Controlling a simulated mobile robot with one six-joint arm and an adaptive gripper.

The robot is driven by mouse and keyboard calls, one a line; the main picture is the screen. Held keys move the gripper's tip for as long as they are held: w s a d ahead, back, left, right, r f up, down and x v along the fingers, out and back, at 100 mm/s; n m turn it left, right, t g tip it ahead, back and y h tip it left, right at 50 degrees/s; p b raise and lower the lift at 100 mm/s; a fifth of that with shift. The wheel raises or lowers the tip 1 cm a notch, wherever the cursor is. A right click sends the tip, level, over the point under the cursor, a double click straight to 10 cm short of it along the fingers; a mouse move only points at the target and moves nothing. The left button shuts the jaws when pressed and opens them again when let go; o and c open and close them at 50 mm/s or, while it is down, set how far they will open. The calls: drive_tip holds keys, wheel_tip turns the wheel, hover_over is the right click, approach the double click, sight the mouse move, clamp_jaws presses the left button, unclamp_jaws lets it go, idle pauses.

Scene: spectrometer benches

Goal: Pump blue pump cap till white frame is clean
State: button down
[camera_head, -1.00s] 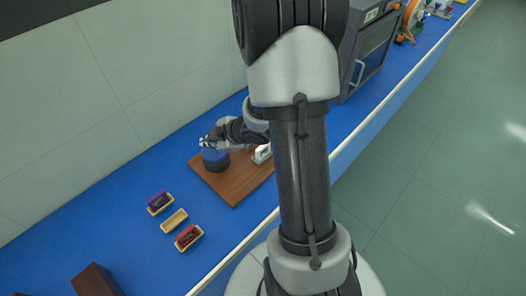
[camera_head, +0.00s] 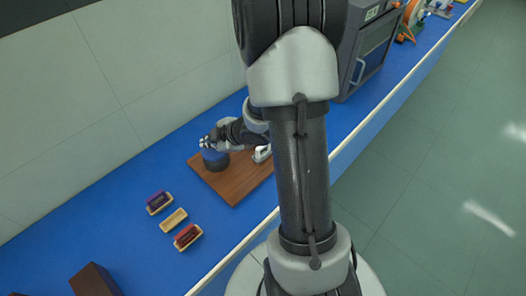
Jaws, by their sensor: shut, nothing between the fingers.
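The blue pump cap (camera_head: 213,156) sits on a dark round base on the brown wooden board (camera_head: 236,190). My gripper (camera_head: 205,142) is shut and empty. It is at the top of the blue cap; I cannot tell whether it touches it. The white frame (camera_head: 262,154) stands on the board to the right of the cap, partly hidden behind my arm. Its surface is too small to tell whether it is clean.
Several small wooden trays lie at the lower left, among them one with a purple item (camera_head: 158,202), an empty one (camera_head: 173,220) and one with a red item (camera_head: 187,236). A dark brown block (camera_head: 95,280) is at the front left. A grey cabinet (camera_head: 368,55) stands at the back right.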

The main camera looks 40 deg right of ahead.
sight(212, 150)
drive_tip(key=shift+f+b, duration=0.55)
drive_tip(key=shift+f, duration=0.1)
idle(0.7)
drive_tip(key=shift+r, duration=0.15)
drive_tip(key=shift+r+p, duration=0.95)
drive_tip(key=shift+p, duration=0.15)
wheel_tip(212, 150, up, 6)
drive_tip(key=p, duration=0.5)
drive_tip(key=shift+p, duration=0.35)
